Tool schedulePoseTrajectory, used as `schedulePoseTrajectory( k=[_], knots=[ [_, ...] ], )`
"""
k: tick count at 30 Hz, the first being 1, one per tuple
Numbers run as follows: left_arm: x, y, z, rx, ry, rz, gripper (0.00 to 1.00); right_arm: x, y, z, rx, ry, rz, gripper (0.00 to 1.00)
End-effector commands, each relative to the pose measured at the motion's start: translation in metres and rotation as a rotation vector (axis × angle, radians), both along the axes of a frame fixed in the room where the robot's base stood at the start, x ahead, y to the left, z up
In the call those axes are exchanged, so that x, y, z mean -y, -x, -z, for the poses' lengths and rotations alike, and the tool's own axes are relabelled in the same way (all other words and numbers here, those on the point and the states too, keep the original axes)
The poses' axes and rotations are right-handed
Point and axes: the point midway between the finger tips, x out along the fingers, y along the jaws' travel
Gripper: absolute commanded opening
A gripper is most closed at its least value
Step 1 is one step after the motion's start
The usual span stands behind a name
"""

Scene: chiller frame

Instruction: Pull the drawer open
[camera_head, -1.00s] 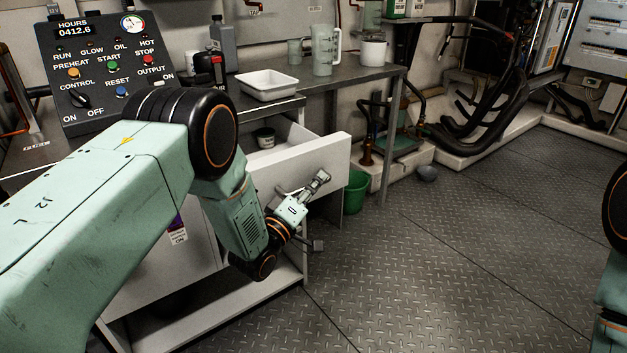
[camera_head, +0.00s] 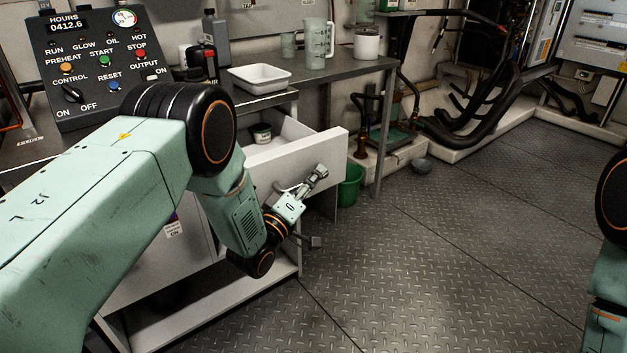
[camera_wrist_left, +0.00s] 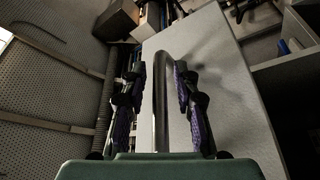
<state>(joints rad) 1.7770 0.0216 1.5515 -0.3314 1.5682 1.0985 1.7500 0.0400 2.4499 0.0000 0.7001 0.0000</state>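The white drawer (camera_head: 310,152) stands partly open below the steel worktop in the head view. Its front panel also fills the middle of the left wrist view (camera_wrist_left: 225,110). A round metal bar handle (camera_wrist_left: 162,100) stands out from the panel in the wrist view. My left gripper (camera_head: 315,208) is at the drawer front in the head view. In the wrist view its purple-padded fingers (camera_wrist_left: 160,85) are apart, one on each side of the handle, with gaps beside the bar. In the head view the handle is mostly hidden by the gripper. My right gripper is out of view.
A dark jar (camera_head: 261,133) sits inside the drawer. A white tray (camera_head: 260,80) and a clear jug (camera_head: 318,42) stand on the worktop. A green bucket (camera_head: 350,187) is on the floor right of the drawer. The metal floor (camera_head: 440,250) in front is clear.

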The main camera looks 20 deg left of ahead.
Motion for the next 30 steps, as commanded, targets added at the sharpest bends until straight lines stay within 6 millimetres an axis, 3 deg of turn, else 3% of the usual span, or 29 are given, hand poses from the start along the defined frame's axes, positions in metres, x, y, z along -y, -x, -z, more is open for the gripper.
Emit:
schedulePoseTrajectory(
  k=[13, 24, 30],
  knots=[
    [-0.002, 0.01, 0.003, -0.002, -0.001, 0.0, 0.36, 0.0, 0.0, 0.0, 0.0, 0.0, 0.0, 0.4],
    [-0.025, 0.076, 0.018, -0.006, 0.002, -0.003, 0.36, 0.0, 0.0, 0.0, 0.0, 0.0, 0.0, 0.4],
    [-0.033, 0.103, 0.024, -0.004, 0.0, -0.002, 0.36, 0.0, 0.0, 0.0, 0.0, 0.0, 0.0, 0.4]
  ],
)
